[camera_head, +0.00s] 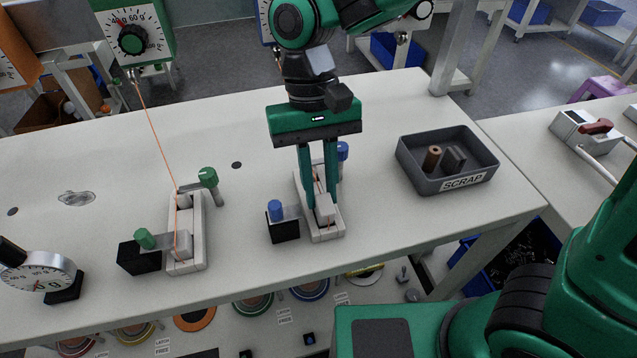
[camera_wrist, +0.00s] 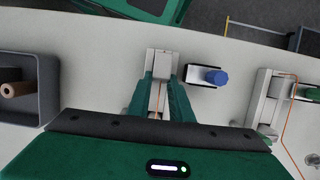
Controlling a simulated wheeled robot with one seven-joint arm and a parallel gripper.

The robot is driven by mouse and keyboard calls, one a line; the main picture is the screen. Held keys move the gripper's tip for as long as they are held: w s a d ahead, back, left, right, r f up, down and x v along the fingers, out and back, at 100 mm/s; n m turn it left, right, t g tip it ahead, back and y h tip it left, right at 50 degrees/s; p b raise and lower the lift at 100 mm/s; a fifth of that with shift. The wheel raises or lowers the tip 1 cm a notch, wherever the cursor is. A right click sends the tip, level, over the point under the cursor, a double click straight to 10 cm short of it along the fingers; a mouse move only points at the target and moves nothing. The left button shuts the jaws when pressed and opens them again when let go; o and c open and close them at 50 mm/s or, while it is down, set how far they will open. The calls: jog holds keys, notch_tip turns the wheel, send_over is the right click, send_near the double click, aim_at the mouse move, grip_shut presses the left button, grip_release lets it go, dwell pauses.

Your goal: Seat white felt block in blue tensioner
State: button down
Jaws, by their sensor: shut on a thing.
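The blue tensioner (camera_head: 329,233) is a pale narrow base with a blue knob (camera_head: 275,209) on a black block at its near left and another blue knob (camera_head: 342,150) at its far end. My gripper (camera_head: 322,203) points down over it, shut on the white felt block (camera_head: 325,208), which is at the base's near end. In the wrist view the fingers flank the block (camera_wrist: 158,97) over the base (camera_wrist: 162,61), with a blue knob (camera_wrist: 215,76) to the right. The block's underside is hidden, so I cannot tell whether it touches the base.
A green-knobbed tensioner (camera_head: 187,235) with an orange thread stands to the left. A dial gauge (camera_head: 38,272) is at the far left. A grey SCRAP tray (camera_head: 410,170) holds a brown roll and a dark block at right. The table between is clear.

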jog(key=c, duration=1.6)
grip_release()
jog(key=shift+f, duration=0.3)
jog(key=shift+r, duration=0.1)
jog(key=v, duration=1.2)
jog(key=shift+w, duration=0.15)
